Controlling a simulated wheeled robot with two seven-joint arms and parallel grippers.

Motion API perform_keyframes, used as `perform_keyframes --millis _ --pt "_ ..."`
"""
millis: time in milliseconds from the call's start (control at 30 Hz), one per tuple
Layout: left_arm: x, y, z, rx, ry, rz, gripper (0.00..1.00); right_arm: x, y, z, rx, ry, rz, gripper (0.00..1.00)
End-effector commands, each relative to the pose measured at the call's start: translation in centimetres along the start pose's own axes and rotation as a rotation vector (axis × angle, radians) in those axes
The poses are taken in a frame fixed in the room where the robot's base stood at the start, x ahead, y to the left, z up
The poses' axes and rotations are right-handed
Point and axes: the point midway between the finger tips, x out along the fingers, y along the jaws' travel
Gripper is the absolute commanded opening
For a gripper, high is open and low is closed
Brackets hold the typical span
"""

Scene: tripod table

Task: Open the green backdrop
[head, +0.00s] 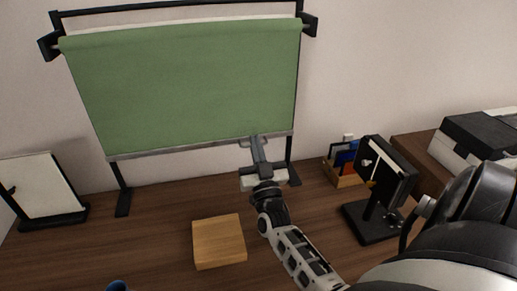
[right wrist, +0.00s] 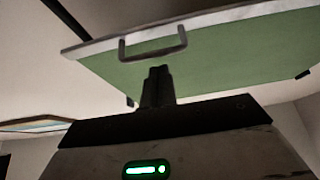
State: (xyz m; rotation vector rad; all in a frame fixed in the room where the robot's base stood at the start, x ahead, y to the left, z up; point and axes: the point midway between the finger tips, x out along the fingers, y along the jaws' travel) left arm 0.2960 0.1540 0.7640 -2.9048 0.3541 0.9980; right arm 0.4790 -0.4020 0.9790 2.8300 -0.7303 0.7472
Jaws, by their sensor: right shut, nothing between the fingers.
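The green backdrop (head: 180,85) hangs from a black stand (head: 122,195) at the back of the table. Its cloth is unrolled a good way down and ends in a grey bottom bar (head: 190,147) above the tabletop. My right gripper (head: 257,143) is at the right part of this bar, its fingers shut and pointing up at it. In the right wrist view a grey U-shaped handle (right wrist: 153,42) projects from the bar, just beyond the shut fingertips (right wrist: 158,71). Nothing is between the fingers; whether they touch the handle is unclear. My left gripper is not in view.
A wooden block (head: 219,241) lies on the brown table in front. A framed white panel (head: 39,187) stands at left. A black stand-mounted device (head: 385,185) and a wooden organizer (head: 345,170) stand at right. A blue item (head: 117,286) shows at the bottom edge.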

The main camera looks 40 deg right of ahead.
Motion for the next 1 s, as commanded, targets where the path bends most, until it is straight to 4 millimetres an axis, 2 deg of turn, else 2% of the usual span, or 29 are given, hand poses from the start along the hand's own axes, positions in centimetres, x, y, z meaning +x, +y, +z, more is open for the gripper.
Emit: perform_keyframes --millis 33,100,533,833,1000 --pt "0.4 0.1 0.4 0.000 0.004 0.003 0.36 -0.3 0.0 0.7 0.000 0.000 0.000 0.00" --pt "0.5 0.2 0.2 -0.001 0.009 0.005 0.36 -0.4 0.0 0.9 0.000 0.000 0.000 0.00" --pt "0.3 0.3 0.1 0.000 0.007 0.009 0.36 -0.5 0.0 1.1 0.001 -0.001 0.000 0.00" --pt "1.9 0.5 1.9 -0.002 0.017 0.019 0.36 -2.6 0.0 4.9 0.001 -0.003 0.000 0.00" --pt "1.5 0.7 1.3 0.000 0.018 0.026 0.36 -2.7 0.0 5.0 0.001 -0.001 -0.001 0.00"
